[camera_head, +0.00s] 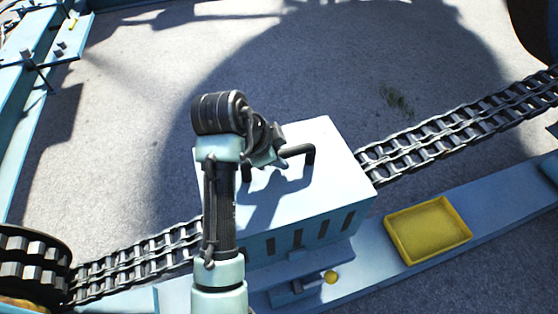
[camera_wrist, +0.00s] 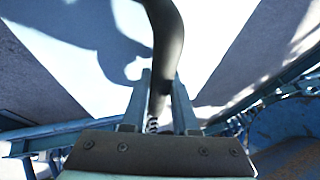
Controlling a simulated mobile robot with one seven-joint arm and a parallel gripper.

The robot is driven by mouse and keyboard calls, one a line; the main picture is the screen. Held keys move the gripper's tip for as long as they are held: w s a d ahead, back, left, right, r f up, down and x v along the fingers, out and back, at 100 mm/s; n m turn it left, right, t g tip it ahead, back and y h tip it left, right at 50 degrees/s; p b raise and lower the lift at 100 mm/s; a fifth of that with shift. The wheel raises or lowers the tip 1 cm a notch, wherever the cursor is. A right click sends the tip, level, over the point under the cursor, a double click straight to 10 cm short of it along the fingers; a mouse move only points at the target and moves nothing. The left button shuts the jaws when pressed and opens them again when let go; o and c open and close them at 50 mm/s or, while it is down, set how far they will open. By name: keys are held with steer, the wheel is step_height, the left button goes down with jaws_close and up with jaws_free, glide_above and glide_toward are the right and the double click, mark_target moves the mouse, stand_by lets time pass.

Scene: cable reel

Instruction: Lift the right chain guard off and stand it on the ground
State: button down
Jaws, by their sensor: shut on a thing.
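The chain guard (camera_head: 328,165) is a pale blue box with slots along its near side, in the middle of the head view. It covers a stretch of the chain (camera_head: 440,133), which comes out at both sides. A dark bar handle (camera_head: 304,153) stands on its top. My gripper (camera_head: 277,155) is shut on this handle. In the wrist view, the handle (camera_wrist: 167,30) passes between the two fingers of my gripper (camera_wrist: 161,85), with the bright guard top (camera_wrist: 215,25) behind. My arm hides the guard's left part. I cannot tell whether the guard's bottom touches the frame.
A blue beam (camera_head: 500,198) runs along the near side, with a yellow tray (camera_head: 428,230) and a yellow knob (camera_head: 331,277) on it. A toothed wheel (camera_head: 30,262) is at lower left. Blue framework (camera_head: 25,60) stands at upper left. Grey ground (camera_head: 290,75) beyond the guard is open.

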steer(key=shift+r, duration=0.25)
step_height(320, 180, up, 13)
steer(key=p, duration=1.2)
stand_by(0.5)
steer(key=shift+f, duration=0.15)
